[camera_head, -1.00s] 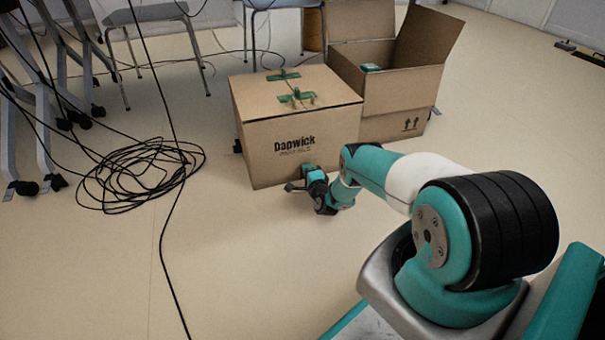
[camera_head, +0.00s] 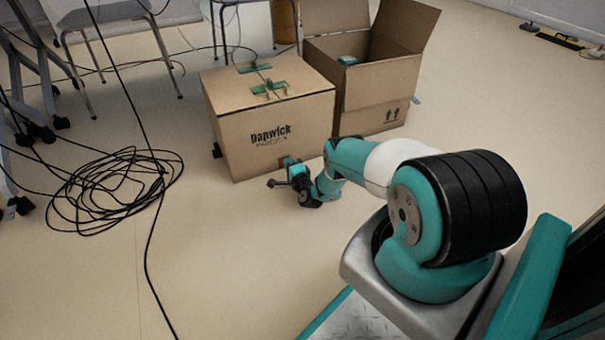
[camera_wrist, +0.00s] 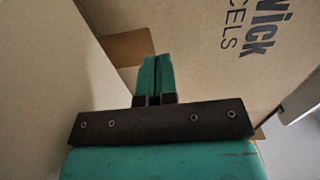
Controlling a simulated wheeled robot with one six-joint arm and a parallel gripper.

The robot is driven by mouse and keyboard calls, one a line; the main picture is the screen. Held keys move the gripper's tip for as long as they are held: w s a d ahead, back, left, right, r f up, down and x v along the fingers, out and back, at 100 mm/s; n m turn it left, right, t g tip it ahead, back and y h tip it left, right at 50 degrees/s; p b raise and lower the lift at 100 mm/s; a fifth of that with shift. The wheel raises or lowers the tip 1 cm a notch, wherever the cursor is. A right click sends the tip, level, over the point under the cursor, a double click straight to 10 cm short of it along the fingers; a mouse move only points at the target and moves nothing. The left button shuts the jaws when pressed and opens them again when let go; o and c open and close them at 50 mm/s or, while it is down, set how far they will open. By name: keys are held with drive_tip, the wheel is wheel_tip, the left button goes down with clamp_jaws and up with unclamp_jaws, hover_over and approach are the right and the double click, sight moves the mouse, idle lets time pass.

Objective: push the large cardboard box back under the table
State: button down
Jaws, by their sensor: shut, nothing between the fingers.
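The closed large cardboard box (camera_head: 280,135) stands on the floor in the head view, with dark print on its front and green tape on its top. My gripper (camera_head: 289,161) is low at the right part of the box's front face. In the wrist view my gripper (camera_wrist: 155,75) is shut and empty, its green fingers pointing at the printed cardboard face (camera_wrist: 200,50). I cannot tell whether the fingertips touch the cardboard.
An open cardboard box (camera_head: 372,95) stands right behind the closed one. A coil of black cable (camera_head: 115,190) lies on the floor to the left, and a cable runs toward the front. Chairs (camera_head: 105,14) stand at the back.

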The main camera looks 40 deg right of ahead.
drive_tip(key=p+v, duration=0.6)
drive_tip(key=v, duration=0.4)
drive_tip(key=shift+r+p, duration=0.15)
drive_tip(key=shift+p, duration=0.15)
drive_tip(key=shift+s+a, duration=0.2)
drive_tip(key=shift+s, duration=0.35)
